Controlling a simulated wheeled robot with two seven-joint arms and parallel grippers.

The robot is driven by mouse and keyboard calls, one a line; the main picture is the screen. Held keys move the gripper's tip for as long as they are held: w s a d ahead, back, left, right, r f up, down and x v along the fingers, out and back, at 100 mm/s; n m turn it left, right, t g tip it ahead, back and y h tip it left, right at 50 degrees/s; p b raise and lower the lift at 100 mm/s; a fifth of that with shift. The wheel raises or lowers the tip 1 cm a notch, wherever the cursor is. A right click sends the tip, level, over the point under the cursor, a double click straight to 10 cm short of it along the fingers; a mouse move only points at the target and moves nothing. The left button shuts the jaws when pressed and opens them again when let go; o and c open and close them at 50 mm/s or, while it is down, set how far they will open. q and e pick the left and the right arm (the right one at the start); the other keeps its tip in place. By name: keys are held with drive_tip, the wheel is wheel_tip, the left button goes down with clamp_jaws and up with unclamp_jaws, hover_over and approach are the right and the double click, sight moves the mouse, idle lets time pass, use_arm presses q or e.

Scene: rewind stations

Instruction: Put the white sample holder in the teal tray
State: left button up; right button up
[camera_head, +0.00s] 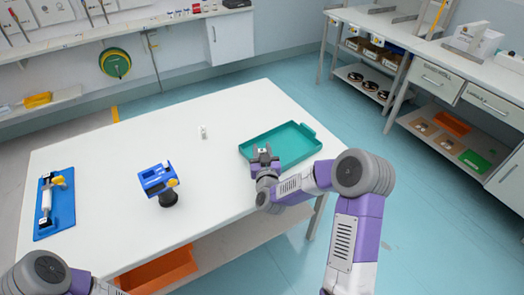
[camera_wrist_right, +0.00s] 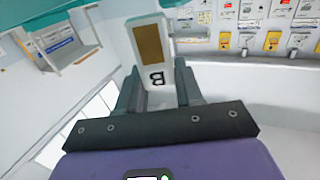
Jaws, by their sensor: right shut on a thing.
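The teal tray (camera_head: 297,160) lies at the right end of the white table. My right gripper (camera_head: 264,152) is at the tray's left side in the head view. In the right wrist view the gripper (camera_wrist_right: 160,92) is shut on a white piece (camera_wrist_right: 152,50) with a brown panel and a letter B, which looks like the white sample holder. In the head view the piece is too small to make out clearly. A small white item (camera_head: 202,131) stands on the table left of the tray. My left gripper is out of view; only part of its arm shows.
A blue device with a black base (camera_head: 158,185) stands mid-table. A blue board with a tool (camera_head: 56,205) lies at the left end. An orange bin (camera_head: 158,271) is below the front edge. The table between the blue device and the tray is mostly clear.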

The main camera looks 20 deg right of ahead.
drive_tip(key=o, duration=1)
drive_tip(key=shift+r+p, duration=0.4)
drive_tip(key=shift+p, duration=0.3)
drive_tip(key=shift+s+r+p, duration=0.1)
drive_tip(key=shift+r+p, duration=0.25)
drive_tip(key=shift+p, duration=0.05)
drive_tip(key=v, duration=1.2)
drive_tip(key=shift+f, duration=0.15)
drive_tip(key=shift+f, duration=0.1)
